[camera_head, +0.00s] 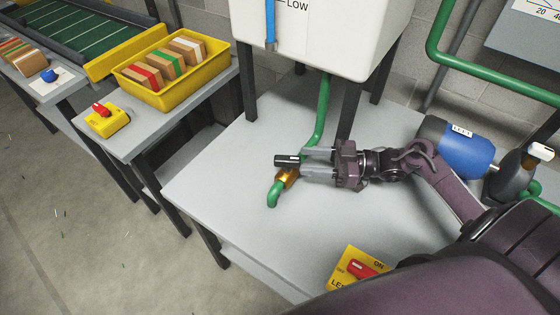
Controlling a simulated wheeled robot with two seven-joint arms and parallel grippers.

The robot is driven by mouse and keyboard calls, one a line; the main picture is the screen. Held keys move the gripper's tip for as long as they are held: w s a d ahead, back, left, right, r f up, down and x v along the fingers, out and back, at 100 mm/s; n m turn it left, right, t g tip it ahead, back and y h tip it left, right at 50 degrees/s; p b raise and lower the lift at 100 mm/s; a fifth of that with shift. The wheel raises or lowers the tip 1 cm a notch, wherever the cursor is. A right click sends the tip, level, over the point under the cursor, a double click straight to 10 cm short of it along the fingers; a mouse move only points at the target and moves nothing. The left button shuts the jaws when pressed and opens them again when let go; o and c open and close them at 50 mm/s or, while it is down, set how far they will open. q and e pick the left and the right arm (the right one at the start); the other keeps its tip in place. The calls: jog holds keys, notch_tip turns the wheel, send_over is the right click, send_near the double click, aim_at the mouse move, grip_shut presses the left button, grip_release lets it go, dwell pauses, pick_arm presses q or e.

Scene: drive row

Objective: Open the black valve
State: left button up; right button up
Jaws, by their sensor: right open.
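The black valve handle (284,160) is a short dark lever with a small white mark. It sits on a brass valve body (288,178) in the green pipe that comes down from the white tank. The handle points left, roughly across the pipe. My right gripper (304,162) is open, reaching in from the right. Its two grey fingers point at the handle, and the handle's right end is at or between the fingertips. I cannot tell whether they touch. My left gripper is not in view.
The white tank (320,35) stands on dark legs above the grey table (225,190). A blue motor (455,148) is at right. A yellow switch box (347,268) is at the front. At left are a yellow crate (165,97) of blocks and a red-knobbed yellow box (104,122).

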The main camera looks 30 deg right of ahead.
aim_at(280, 159)
jog(key=p+x, duration=0.1)
jog(key=x, duration=0.7)
jog(key=shift+w+f, duration=0.1)
jog(key=shift+f, duration=0.05)
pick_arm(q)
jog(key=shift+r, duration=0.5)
pick_arm(e)
jog(key=shift+c, duration=0.3)
jog(key=c, duration=0.9)
jog(key=shift+f+n+g+y+b, duration=0.4)
jog(key=shift+g+b, duration=0.3)
jog(key=shift+b, duration=0.5)
jog(key=shift+r+n+g+y+b, duration=0.2)
jog(key=shift+n+g+y+b, duration=0.1)
jog(key=shift+n+g+b, duration=0.55)
jog(key=shift+r, duration=0.1)
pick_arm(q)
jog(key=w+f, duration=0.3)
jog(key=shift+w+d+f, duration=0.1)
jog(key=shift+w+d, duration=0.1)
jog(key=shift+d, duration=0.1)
pick_arm(e)
jog(key=shift+r, duration=0.15)
